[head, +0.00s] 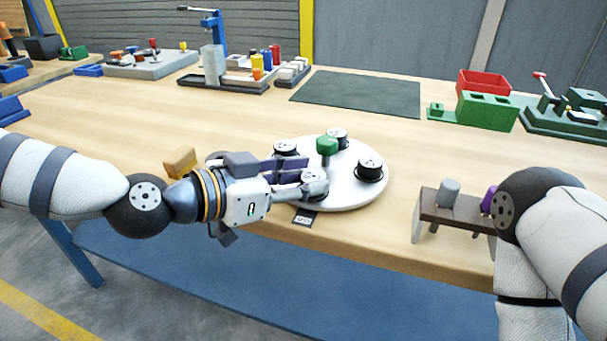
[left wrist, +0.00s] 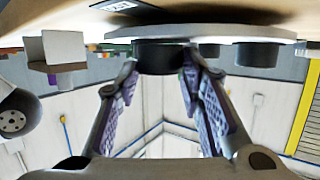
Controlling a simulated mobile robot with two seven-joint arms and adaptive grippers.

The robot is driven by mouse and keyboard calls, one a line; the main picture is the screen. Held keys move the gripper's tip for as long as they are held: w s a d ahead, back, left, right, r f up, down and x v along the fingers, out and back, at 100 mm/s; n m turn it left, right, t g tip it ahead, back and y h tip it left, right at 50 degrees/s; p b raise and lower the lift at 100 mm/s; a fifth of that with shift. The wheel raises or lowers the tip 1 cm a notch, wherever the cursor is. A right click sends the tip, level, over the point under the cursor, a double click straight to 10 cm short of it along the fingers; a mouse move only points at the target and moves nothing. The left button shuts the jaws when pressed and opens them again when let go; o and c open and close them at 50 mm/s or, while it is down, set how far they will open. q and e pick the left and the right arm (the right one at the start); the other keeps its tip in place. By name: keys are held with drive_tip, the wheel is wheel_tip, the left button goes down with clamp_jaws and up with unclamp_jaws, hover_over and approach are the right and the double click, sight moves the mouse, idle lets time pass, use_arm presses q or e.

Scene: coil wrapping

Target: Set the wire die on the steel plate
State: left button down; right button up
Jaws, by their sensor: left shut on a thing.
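A round white turntable (head: 345,188) near the table's front edge carries several black-and-silver round dies, including one at the right (head: 370,168) and one at the back left (head: 286,147). My left gripper (head: 308,180) reaches over its left side and is shut on the front wire die (head: 315,186). In the left wrist view this die (left wrist: 159,57) is a dark cylinder between the purple finger pads, against the turntable (left wrist: 215,31). I cannot tell which surface is the steel plate. My right gripper (head: 488,200) is mostly hidden behind its arm; only a purple part shows.
A green knob (head: 327,146) stands on the turntable. A small brown stand (head: 452,211) with a grey cylinder (head: 449,192) is at the front right. A dark mat (head: 358,94), green blocks (head: 487,110) and a red bin (head: 483,83) lie behind.

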use_arm(q)
drive_tip(key=shift+f, duration=0.25)
drive_tip(key=c, duration=1.1)
unclamp_jaws()
